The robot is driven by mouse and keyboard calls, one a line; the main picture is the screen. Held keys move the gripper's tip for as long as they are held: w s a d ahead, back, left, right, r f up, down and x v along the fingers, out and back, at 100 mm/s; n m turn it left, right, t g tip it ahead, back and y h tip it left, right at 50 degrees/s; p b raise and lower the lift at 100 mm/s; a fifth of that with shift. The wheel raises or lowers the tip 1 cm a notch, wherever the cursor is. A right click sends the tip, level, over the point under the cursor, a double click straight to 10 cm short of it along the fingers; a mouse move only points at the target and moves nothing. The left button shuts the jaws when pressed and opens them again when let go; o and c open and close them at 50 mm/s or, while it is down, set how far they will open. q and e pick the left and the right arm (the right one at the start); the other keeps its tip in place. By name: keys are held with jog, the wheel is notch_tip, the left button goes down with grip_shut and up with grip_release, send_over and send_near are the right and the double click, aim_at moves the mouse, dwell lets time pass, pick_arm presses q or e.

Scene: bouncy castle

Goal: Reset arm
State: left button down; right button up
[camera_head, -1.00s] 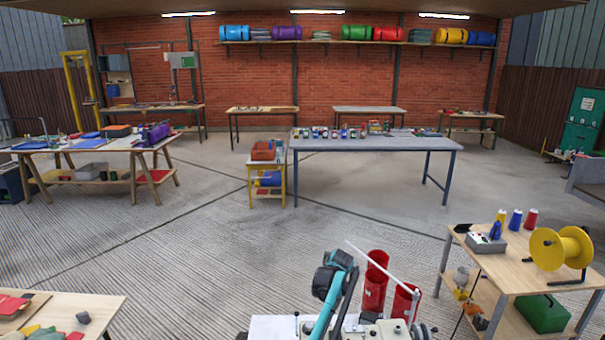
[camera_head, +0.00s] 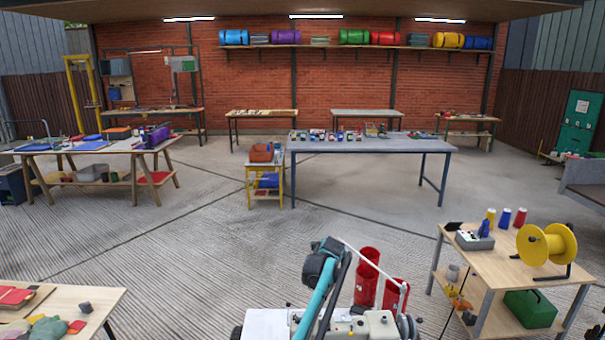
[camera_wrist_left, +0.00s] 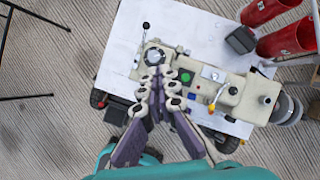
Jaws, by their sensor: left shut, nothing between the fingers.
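My left gripper (camera_wrist_left: 158,82) shows in the left wrist view with its purple-grey fingers together at the tips and nothing between them. It points over a beige machine (camera_wrist_left: 232,95) on a white top, in front of the machine's left part. Whether it touches the machine I cannot tell. The same beige machine (camera_head: 375,325) shows at the bottom of the head view, behind a teal and black arm part. The left fingers cannot be made out in the head view. My right gripper is not in view.
Two red cylinders (camera_head: 367,277) stand right beside the machine. A wooden bench (camera_head: 505,270) with a yellow reel (camera_head: 545,245) is at the right. Another wooden table (camera_head: 85,297) is at the lower left. A blue-legged table (camera_head: 375,146) stands farther back. Open floor lies between.

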pick_arm(q)
jog(key=s+a+r+n+h, duration=0.1)
jog(key=s+a+r+n, duration=0.45)
jog(key=r, duration=0.25)
jog(key=s+a+r+n, duration=0.5)
jog(key=s+r, duration=0.1)
jog(key=r, duration=0.2)
jog(key=s+a+r+n+t, duration=0.1)
jog(key=s+a+r+n, duration=0.15)
jog(key=s, duration=0.45)
jog(key=s+a+r+n, duration=0.1)
jog(key=s+a+n, duration=0.3)
jog(key=s, duration=0.3)
jog(key=s+a+f+n, duration=0.1)
jog(key=s+f+n, duration=0.2)
jog(key=s, duration=0.5)
jog(key=s+a+f+n+h, duration=0.1)
jog(key=s+f+n, duration=0.3)
jog(key=s, duration=0.4)
jog(key=s+a+f+n+t, duration=0.1)
jog(key=s+f+n, duration=0.3)
jog(key=s, duration=0.4)
jog(key=shift+a+f+n, duration=0.15)
jog(key=shift+a+n, duration=0.55)
jog(key=shift+n, duration=0.2)
